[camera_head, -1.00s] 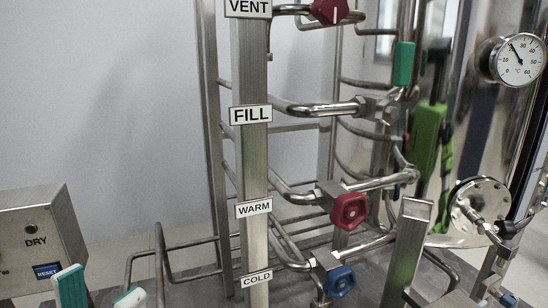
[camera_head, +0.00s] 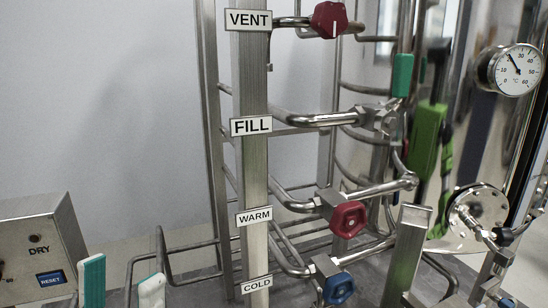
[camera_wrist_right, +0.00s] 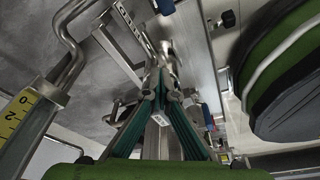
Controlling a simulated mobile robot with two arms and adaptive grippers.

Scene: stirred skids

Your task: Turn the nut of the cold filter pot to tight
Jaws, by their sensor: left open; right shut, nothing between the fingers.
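I cannot make out the cold filter pot or its nut for certain in either view. In the head view, a COLD label (camera_head: 256,284) is on the post at the bottom, with a blue knob (camera_head: 339,288) on the pipe to its right. My left gripper (camera_head: 122,280) is at the bottom left, its two teal and white fingers apart with nothing between them. It is left of the COLD label. In the right wrist view, my right gripper (camera_wrist_right: 160,75) has its teal fingers meeting at the tips, with nothing held.
A red WARM knob (camera_head: 348,219) and red VENT knob (camera_head: 328,19) sit on the pipes above. A metal box with a RESET button (camera_head: 50,278) stands at left. A dial gauge (camera_head: 517,70) is at right. Pipe rails crowd the middle; a metal post (camera_head: 405,255) stands in front.

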